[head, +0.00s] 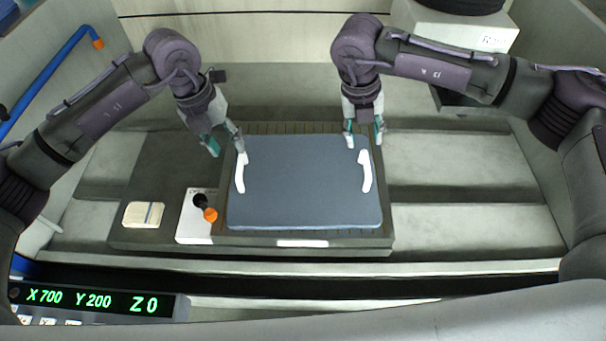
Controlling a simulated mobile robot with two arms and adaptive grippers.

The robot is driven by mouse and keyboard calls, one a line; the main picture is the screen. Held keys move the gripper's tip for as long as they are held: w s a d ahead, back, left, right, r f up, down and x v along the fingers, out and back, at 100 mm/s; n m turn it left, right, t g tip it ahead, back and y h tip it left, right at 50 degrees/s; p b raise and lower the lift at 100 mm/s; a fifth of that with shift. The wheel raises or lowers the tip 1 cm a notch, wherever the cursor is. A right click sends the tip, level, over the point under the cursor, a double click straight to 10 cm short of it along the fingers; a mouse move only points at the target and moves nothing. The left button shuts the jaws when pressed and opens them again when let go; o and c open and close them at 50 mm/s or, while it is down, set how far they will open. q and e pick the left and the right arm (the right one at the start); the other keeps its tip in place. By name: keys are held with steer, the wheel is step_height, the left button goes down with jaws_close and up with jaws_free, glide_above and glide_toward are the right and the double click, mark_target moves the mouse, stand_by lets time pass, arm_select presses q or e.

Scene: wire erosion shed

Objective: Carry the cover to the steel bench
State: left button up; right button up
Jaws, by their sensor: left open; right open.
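The cover is a flat blue-grey slab (305,190) with a white handle near each side, lying on a dark slotted base (380,243). The left white handle (239,176) and the right white handle (365,172) stand up from its top. My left gripper (226,148) is open at the cover's upper left corner, just beyond the far end of the left handle; one finger overlaps that end in the picture, and I cannot tell whether they touch. No steel bench can be made out.
Left of the cover are a white panel with a black knob and an orange knob (210,215), and a small beige block (143,214). A readout (95,302) is at the lower left. A blue pipe (45,80) runs along the left wall. A white box (455,28) is at the upper right.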

mark_target(239, 164)
arm_select(q)
steer(key=f, duration=0.2)
steer(key=d+f, duration=0.1)
steer(key=f, duration=0.4)
steer(key=shift+d+f, duration=0.3)
steer(key=shift+f, duration=0.05)
arm_select(e)
steer(key=f, duration=0.2)
steer(key=d+f, duration=0.1)
steer(key=f, duration=0.4)
steer(key=shift+s+d+f, duration=0.1)
steer(key=shift+d+f, duration=0.2)
steer(key=shift+f, duration=0.1)
arm_select(q)
steer(key=shift+s+d+f, duration=0.1)
steer(key=shift+s+f, duration=0.05)
steer(key=shift+f, duration=0.05)
arm_select(e)
steer(key=shift+d+f, duration=0.1)
steer(key=shift+f, duration=0.1)
arm_select(q)
steer(key=shift+c, duration=0.4)
arm_select(e)
steer(key=shift+c, duration=0.4)
arm_select(q)
steer(key=c, duration=0.8)
arm_select(e)
steer(key=c, duration=0.8)
